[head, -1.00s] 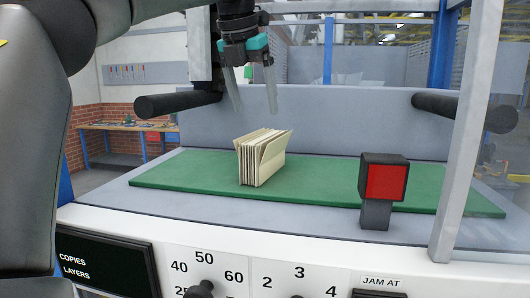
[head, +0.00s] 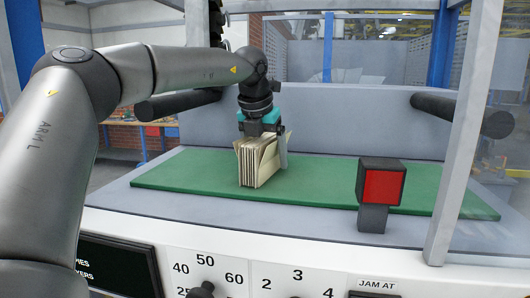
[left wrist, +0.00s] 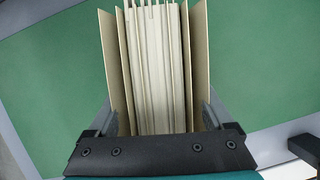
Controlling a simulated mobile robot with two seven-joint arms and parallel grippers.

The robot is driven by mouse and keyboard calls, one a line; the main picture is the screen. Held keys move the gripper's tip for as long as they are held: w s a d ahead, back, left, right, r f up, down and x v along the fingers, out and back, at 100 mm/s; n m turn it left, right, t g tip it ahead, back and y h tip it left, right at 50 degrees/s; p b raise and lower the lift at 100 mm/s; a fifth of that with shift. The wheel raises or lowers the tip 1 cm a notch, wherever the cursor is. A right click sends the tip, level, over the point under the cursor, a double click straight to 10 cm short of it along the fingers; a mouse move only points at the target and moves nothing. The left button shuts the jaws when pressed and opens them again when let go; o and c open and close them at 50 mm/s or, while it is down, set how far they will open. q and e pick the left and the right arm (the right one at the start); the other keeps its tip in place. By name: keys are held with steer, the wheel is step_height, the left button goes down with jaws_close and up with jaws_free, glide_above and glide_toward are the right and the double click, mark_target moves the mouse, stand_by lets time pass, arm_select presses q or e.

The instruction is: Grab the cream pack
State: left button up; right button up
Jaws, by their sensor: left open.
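The cream pack (head: 252,165) is a bundle of upright cream sheets standing on the green mat (head: 340,185), with its outer sheets splayed outward at the top. My left gripper (head: 263,150) is lowered over the pack in the head view. One finger shows on the pack's right side; the other is hidden behind the sheets. In the left wrist view the pack (left wrist: 155,70) lies between the two open fingers (left wrist: 155,115), one on each outer side. I cannot tell whether the fingers touch the outer sheets. My right gripper is not in view.
A dark roller (head: 462,115) sticks out at the right, and another (head: 175,105) at the left behind my arm. A grey post (head: 465,130) stands at the right. The mat between pack and block is clear.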

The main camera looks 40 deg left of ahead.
arm_select(q)
steer(key=shift+f, duration=0.25)
steer(key=shift+c, duration=0.2)
jaws_close()
stand_by(0.4)
steer(key=shift+w+r, duration=0.1)
